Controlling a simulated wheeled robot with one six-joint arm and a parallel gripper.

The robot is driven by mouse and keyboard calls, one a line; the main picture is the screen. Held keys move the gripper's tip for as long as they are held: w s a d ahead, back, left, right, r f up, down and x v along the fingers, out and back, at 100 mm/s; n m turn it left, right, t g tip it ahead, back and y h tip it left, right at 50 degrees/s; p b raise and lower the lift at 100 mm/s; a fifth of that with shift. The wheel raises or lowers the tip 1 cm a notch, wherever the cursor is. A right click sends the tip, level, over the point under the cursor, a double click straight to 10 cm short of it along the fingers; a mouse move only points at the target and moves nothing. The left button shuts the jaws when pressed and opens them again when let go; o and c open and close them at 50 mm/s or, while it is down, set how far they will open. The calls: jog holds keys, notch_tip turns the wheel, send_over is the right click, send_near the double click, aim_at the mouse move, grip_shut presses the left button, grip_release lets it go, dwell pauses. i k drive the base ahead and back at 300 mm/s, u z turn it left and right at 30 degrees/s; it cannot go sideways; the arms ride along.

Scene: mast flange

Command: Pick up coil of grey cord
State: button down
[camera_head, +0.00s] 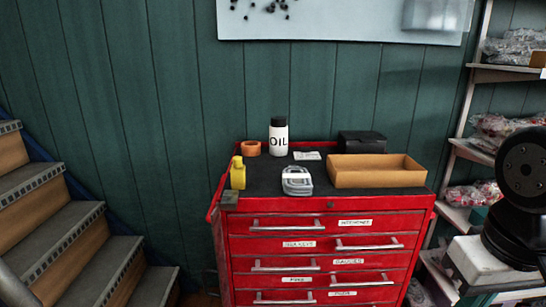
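A coil of grey cord (297,181) lies on the black top of a red tool chest (318,227), near its front edge and left of an open cardboard tray. It looks light grey and bundled. My gripper does not show in the head view. Only a black part of my arm (523,190) shows at the right edge, well to the right of the chest.
Around the coil stand a yellow bottle (238,173), an orange tape roll (251,148), a white OIL bottle (278,137), a black box (362,143) and the cardboard tray (376,171). Stairs (75,220) rise at left; shelves (480,151) stand at right.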

aim_at(297, 182)
jog(key=z, duration=0.45)
jog(key=k, duration=0.6)
jog(key=u, duration=1)
jog(key=i, duration=1.3)
jog(key=z, duration=0.55)
